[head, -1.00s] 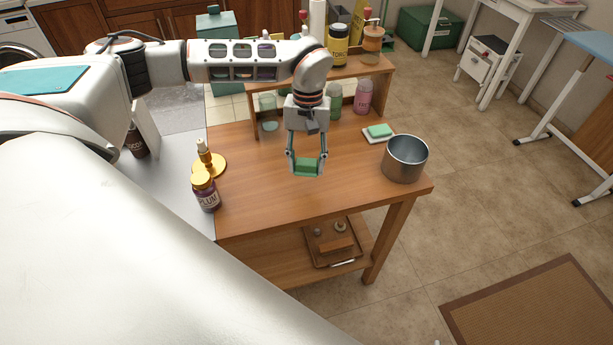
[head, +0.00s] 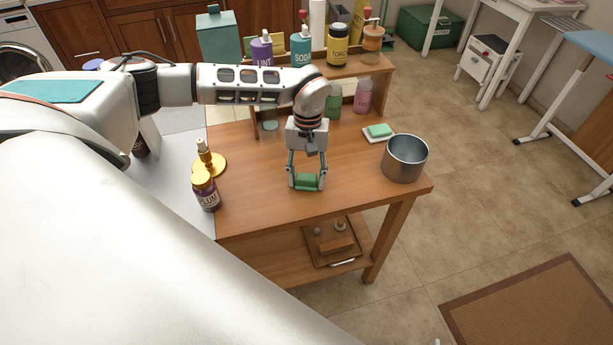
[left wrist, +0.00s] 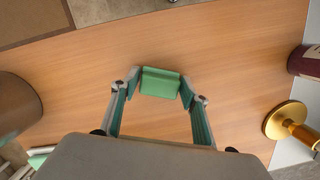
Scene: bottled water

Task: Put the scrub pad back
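A green scrub pad (head: 306,182) is between the fingertips of my left gripper (head: 306,184), over the front middle of the wooden table. In the left wrist view the pad (left wrist: 160,82) spans the gap between both fingertips (left wrist: 161,86), and the gripper is shut on it. The pad is low over the tabletop; I cannot tell whether it touches the wood. A second green pad (head: 379,130) lies on a small white dish (head: 368,136) to the right. My right gripper is not in view.
A metal pot (head: 405,158) stands at the table's right end. A plum-labelled bottle (head: 206,191) and a gold dispenser (head: 208,163) stand on the left. A raised shelf (head: 350,69) with several bottles is at the back. Bare wood (head: 262,200) surrounds the held pad.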

